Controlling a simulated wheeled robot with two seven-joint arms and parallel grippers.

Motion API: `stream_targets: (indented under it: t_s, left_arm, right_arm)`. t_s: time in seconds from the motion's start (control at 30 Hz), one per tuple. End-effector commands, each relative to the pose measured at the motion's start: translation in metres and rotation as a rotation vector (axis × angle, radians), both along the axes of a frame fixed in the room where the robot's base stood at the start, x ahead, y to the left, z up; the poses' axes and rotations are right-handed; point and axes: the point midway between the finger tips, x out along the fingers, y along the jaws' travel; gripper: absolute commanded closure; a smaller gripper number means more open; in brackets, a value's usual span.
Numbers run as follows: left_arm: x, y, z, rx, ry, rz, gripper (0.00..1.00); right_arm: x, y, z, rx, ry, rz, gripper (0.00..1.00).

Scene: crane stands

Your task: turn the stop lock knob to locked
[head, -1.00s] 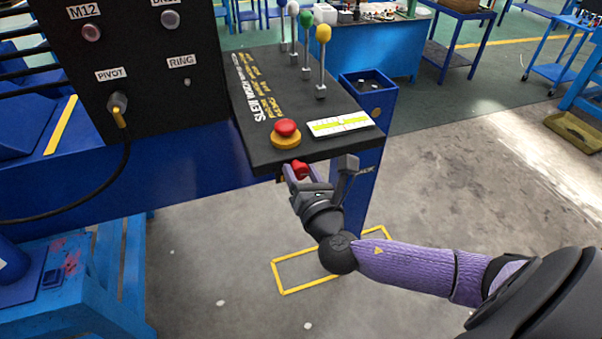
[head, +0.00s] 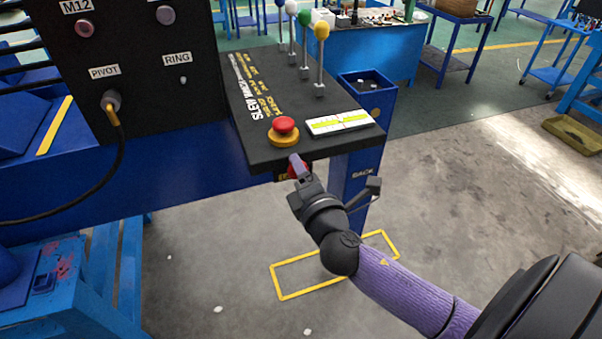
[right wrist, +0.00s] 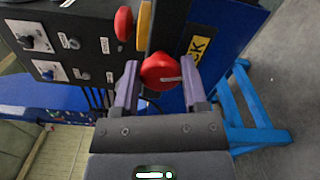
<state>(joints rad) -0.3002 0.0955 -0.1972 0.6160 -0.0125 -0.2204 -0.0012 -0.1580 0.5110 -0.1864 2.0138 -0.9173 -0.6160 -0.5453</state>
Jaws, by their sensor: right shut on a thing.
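The red stop lock knob (head: 293,172) sits on the front face of the black console, below its front edge, and is partly hidden by my fingers in the head view. In the right wrist view the round red knob (right wrist: 160,69) lies between the two purple-grey fingers, with a pale line on its face pointing to the right. My right gripper (head: 299,171) is shut on the knob, one finger on each side; it also shows in the right wrist view (right wrist: 160,85). My left gripper is not in view.
A red mushroom button (head: 284,125) on a yellow base sits on the console top, just above the knob. Several ball-topped levers (head: 320,60) stand behind it. A black panel (head: 140,50) with a plugged cable rises at left. Floor in front is clear.

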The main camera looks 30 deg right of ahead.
Motion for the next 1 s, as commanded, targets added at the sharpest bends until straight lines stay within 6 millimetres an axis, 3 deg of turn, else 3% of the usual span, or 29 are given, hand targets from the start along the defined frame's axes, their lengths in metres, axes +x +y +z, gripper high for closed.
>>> stream_targets:
  t_s: [0.5,1.0]
  left_arm:
    - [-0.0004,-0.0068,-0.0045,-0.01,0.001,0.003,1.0]
    - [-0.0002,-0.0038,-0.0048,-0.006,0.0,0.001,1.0]
  right_arm:
    - [-0.0003,0.0001,-0.0021,0.279,-0.065,0.0,1.0]
    - [-0.0002,-0.0001,-0.0022,0.32,-0.074,-0.001,1.0]
